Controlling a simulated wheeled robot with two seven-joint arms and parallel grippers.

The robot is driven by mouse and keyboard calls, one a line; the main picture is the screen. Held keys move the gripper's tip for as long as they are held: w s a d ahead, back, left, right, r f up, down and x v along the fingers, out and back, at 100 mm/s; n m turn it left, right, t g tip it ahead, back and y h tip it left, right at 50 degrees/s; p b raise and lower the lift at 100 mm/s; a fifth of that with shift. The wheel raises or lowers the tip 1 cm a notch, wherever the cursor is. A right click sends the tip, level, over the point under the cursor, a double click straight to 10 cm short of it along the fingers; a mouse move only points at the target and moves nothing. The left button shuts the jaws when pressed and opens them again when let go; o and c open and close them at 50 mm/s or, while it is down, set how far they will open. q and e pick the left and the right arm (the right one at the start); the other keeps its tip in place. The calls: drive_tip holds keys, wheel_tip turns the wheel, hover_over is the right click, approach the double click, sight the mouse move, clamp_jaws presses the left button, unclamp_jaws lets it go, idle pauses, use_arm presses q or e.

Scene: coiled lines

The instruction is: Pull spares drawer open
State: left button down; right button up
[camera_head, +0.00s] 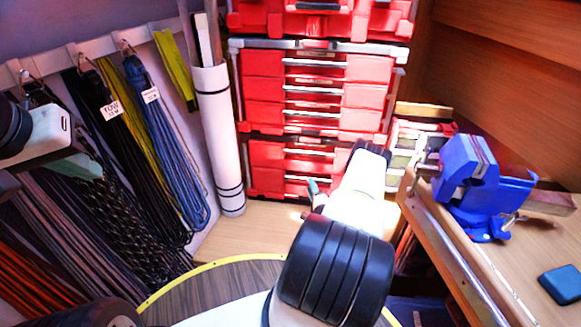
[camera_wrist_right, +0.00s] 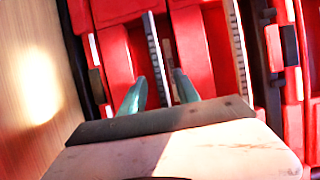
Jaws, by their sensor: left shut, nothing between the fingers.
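A stack of red drawers (camera_head: 265,90) with grey bar handles stands in the middle of the head view. No label marks which one is the spares drawer. My right arm reaches to the lower drawers, and its gripper (camera_head: 314,188) is mostly hidden behind the arm there. In the right wrist view the two teal fingers of this gripper (camera_wrist_right: 160,88) are apart, with a grey bar handle (camera_wrist_right: 153,50) in line with the gap between them. I see no finger touching the bar. My left gripper (camera_head: 88,168) is shut and empty at the left, before the hanging lines.
Coiled lines (camera_head: 165,125) hang on hooks along the left wall. A white roll (camera_head: 218,130) stands left of the drawers. A blue vise (camera_head: 470,180) sits on the bench at the right, near a dark blue block (camera_head: 562,284). Wooden floor shows before the drawers.

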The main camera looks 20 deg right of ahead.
drive_tip(key=shift+w+d, duration=0.2)
drive_tip(key=shift+w, duration=1.35)
clamp_jaws()
drive_tip(key=shift+w+d+r, duration=0.1)
drive_tip(key=shift+r, duration=0.1)
